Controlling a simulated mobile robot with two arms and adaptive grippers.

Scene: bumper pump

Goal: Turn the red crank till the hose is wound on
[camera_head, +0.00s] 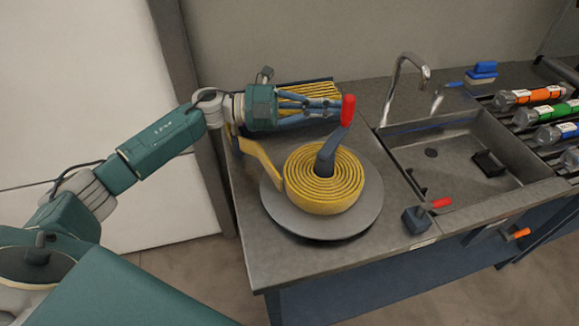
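The hose (302,180) is yellow and lies in a thick flat coil on a round grey turntable (350,222). A loose yellow strip (262,158) runs from the coil's left side up toward the back left. The crank (327,158) has a dark arm rising from the coil's middle and an upright red handle (347,110) on top. My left gripper (338,108) reaches in from the left, level with the red handle, its fingertips right beside it. I cannot tell whether they touch or grip it. My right gripper is out of view.
Behind the gripper is a dark-framed tray (322,82) with yellow folded material. To the right are a sink (455,150), a tap (408,65), a small red-handled valve (425,212), a blue brush (482,72) and several coloured nozzles (532,95) on a rack. The counter's front left is clear.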

